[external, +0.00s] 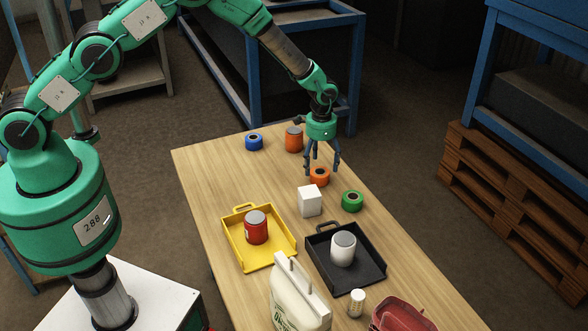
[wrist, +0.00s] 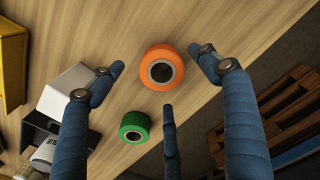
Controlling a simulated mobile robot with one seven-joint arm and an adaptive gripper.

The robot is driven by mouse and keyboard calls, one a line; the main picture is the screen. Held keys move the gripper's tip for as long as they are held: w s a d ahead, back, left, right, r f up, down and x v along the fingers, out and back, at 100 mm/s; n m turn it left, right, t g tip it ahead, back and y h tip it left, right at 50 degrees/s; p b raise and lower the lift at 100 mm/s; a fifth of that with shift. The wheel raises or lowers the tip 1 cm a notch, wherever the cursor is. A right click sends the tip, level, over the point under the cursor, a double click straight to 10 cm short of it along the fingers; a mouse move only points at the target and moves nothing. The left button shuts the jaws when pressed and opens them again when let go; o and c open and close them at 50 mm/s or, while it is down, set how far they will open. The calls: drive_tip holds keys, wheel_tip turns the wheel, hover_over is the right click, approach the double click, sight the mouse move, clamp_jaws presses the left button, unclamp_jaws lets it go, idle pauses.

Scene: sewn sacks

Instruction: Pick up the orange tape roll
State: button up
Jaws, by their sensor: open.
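The orange tape roll (external: 320,177) lies flat on the wooden table, just behind a white box. In the wrist view the orange tape roll (wrist: 161,68) shows its dark centre hole, between the spread fingers. My gripper (external: 322,163) points down just above the roll, with its fingers apart and nothing held. In the wrist view my gripper (wrist: 160,80) shows three blue fingers, two at the sides and one at the bottom. I cannot tell whether any finger touches the roll.
A green tape roll (external: 352,201) and a white box (external: 310,201) are close by. A blue roll (external: 254,142) and an orange can (external: 294,139) stand farther back. A yellow tray (external: 236,258) with a red can and a black tray (external: 372,277) with a white can are nearer the front.

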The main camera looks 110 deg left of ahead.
sight(320, 171)
drive_tip(key=shift+f, duration=0.1)
drive_tip(key=shift+w+a+f, duration=0.1)
drive_tip(key=shift+f, duration=2.4)
drive_tip(key=shift+c, duration=0.2)
drive_tip(key=c, duration=1.2)
